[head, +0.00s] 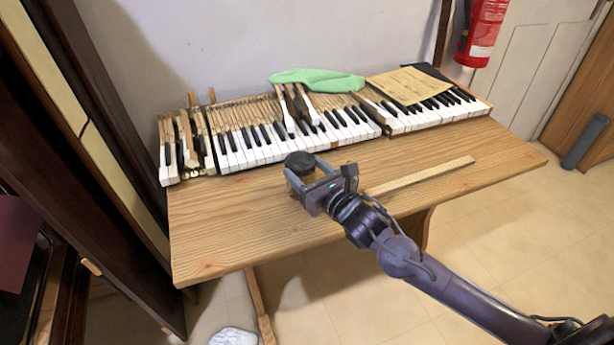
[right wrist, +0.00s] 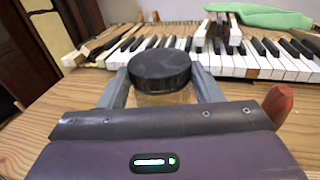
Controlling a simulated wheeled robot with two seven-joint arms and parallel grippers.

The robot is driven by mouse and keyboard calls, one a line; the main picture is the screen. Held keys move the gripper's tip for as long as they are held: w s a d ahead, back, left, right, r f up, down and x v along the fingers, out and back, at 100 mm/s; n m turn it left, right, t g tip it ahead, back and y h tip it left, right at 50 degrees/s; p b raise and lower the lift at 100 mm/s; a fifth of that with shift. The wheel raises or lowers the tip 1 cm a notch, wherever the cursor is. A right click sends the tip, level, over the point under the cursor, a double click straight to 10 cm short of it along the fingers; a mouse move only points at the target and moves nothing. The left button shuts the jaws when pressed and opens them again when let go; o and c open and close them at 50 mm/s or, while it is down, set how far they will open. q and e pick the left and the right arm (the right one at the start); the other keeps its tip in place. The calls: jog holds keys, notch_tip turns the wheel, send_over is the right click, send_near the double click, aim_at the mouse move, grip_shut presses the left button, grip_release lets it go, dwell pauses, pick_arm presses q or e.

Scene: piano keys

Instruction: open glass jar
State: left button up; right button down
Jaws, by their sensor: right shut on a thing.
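A small glass jar (head: 293,183) with a black lid (head: 299,160) stands on the wooden table, in front of the piano keys. My right gripper (head: 303,182) is at the jar, its fingers on either side. In the right wrist view the black lid (right wrist: 160,69) sits on the jar, with the yellowish glass body (right wrist: 162,98) below it between the two grey fingers. The right gripper is shut on the jar. The lower part of the jar is hidden by the gripper. My left gripper is not in view.
A piano keyboard (head: 345,123) lies along the back of the table (head: 230,225), with a green cloth (head: 318,79) and a paper sheet (head: 409,86) on it. A wooden ruler-like strip (head: 420,176) lies right of the jar. The table's left front is clear.

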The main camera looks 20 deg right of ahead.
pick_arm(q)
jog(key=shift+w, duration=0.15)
pick_arm(e)
jog(key=shift+f, duration=0.85)
jog(key=shift+f, duration=0.15)
jog(key=shift+c, duration=2.1)
grip_release()
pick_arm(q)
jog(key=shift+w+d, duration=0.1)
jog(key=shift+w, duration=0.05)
